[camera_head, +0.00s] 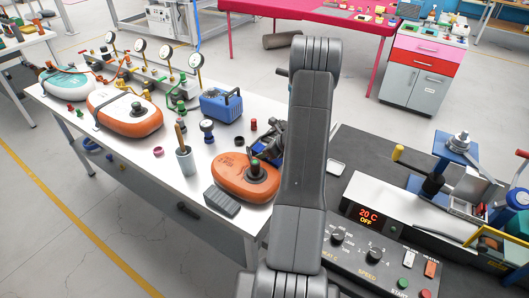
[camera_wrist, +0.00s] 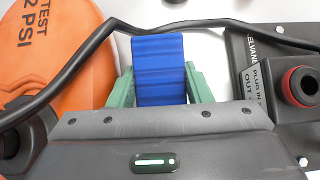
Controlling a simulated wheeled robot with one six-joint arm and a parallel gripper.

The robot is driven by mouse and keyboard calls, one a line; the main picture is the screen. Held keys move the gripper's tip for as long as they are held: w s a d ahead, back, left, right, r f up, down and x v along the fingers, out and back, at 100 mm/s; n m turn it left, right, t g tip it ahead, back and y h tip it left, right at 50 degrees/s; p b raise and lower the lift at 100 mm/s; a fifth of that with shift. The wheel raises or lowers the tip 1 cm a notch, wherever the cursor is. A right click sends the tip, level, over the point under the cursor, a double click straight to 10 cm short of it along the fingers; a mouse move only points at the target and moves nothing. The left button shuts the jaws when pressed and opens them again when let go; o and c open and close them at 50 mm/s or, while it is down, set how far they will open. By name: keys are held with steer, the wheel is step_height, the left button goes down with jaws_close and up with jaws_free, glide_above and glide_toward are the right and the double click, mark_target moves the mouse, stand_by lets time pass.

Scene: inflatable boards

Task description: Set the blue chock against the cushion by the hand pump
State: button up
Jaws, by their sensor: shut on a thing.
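My gripper (camera_wrist: 160,84) has green fingertips and is shut on the blue chock (camera_wrist: 159,58), a ribbed blue block, in the wrist view. An orange cushion (camera_wrist: 45,45) with printed lettering lies left of the chock, with a gap between them in that view. In the head view, this orange cushion (camera_head: 236,172) lies near the table's right end, with my gripper (camera_head: 267,146) at its far right side, partly hidden by my arm. Another orange cushion (camera_head: 130,120) and a teal and white cushion (camera_head: 62,84) lie farther left. I cannot tell for certain which item is the hand pump.
A grey cup (camera_head: 185,160) and a blue boxy unit (camera_head: 221,105) stand on the white table. A dark hose (camera_wrist: 220,25) crosses beyond the chock. A black labelled device (camera_wrist: 265,65) is at right.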

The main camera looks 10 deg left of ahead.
steer(key=shift+f+b, duration=0.4)
steer(key=o, duration=1.1)
steer(key=shift+w, duration=0.1)
steer(key=shift+c, duration=0.2)
steer(key=b+v, duration=0.1)
steer(key=v, duration=1.3)
steer(key=shift+b, duration=0.4)
